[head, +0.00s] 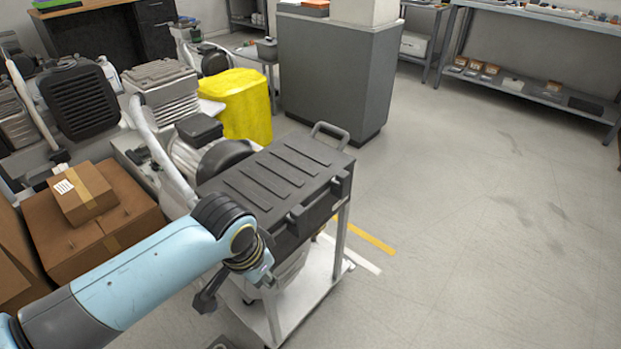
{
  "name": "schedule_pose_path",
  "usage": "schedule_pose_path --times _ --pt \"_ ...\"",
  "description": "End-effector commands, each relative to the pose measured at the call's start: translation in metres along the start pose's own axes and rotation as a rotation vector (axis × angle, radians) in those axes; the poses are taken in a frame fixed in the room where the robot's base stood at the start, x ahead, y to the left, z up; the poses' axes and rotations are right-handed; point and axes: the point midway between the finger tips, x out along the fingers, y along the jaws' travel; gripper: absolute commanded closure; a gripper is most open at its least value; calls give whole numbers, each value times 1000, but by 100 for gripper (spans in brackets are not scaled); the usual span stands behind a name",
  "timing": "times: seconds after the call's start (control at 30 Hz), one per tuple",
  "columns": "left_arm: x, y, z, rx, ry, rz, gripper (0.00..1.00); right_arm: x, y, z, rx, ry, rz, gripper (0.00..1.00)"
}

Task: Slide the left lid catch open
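A dark grey case (275,180) with a ribbed lid (270,176) sits on a white wheeled cart; the lid looks shut. Two dark catches stick out from its front edge: the left lid catch (299,213) nearer me and the right one (342,184) farther off. My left gripper (248,266) is beside the case's near left corner, lower than the lid and left of the left catch, apart from it. The gripper is partly hidden by my wrist, so its opening is unclear. My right gripper is out of view.
The cart (318,283) has a grey handle (330,130) at its far end. Compressors and cardboard boxes (135,212) crowd the left. A yellow covered bin (240,103) and a grey counter (335,75) stand behind. The floor on the right is clear.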

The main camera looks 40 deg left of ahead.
Motion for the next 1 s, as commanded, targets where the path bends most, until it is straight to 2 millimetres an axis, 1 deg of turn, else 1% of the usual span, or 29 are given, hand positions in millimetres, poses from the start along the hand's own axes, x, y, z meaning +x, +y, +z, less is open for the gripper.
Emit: schedule_pose_path --times 0.03,0.07,0.1,0.2,0.3,0.4,0.5,0.57,0.63,1.0 --pt "-30 -2 -24 4 23 3 100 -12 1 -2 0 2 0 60" --pt "-42 -2 -38 6 31 6 100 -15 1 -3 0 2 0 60" --pt "-55 -5 -57 8 41 10 100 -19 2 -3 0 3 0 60" --pt "-72 -11 -99 10 52 25 100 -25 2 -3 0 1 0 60" --pt "-88 -16 -135 10 64 39 100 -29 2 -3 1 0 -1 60" --pt "-105 -22 -168 11 76 51 100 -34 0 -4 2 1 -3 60" --pt "-120 -26 -193 11 84 62 100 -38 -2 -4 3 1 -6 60" --pt "-126 -27 -202 12 87 66 100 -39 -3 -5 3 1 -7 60" --pt "-128 -28 -206 12 86 69 100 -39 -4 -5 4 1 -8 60" --pt "-124 -28 -206 12 86 70 100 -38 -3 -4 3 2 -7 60"
